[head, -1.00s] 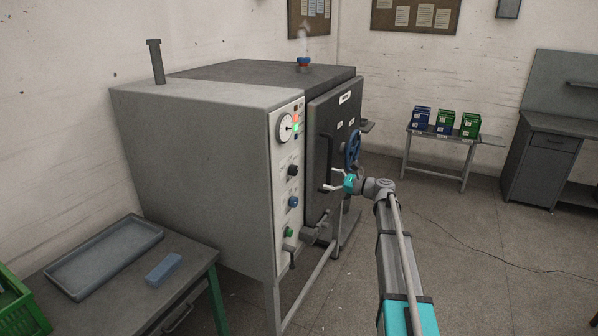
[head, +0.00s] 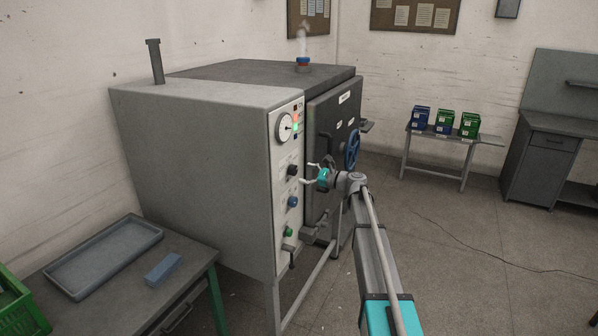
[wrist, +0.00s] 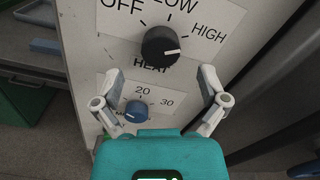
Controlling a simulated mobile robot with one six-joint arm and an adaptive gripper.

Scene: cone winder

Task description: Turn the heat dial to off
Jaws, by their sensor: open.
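The black heat dial (wrist: 160,45) is on the oven's white panel, with OFF, LOW and HIGH printed around it and HEAT below. Its white mark points right, nearest HIGH. In the head view the heat dial (head: 292,170) is the upper black knob. My gripper (wrist: 160,76) is open and empty, its fingers spread just below the heat dial in the wrist view, apart from it. In the head view my gripper (head: 306,173) is just right of the dial, facing the panel.
A blue timer dial (wrist: 137,111) sits below the heat dial, between my fingers in the picture. The gauge (head: 285,127) is above, a green button (head: 288,231) below. The oven door (head: 334,135) with its blue wheel (head: 352,150) stands to the right. Open floor lies right.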

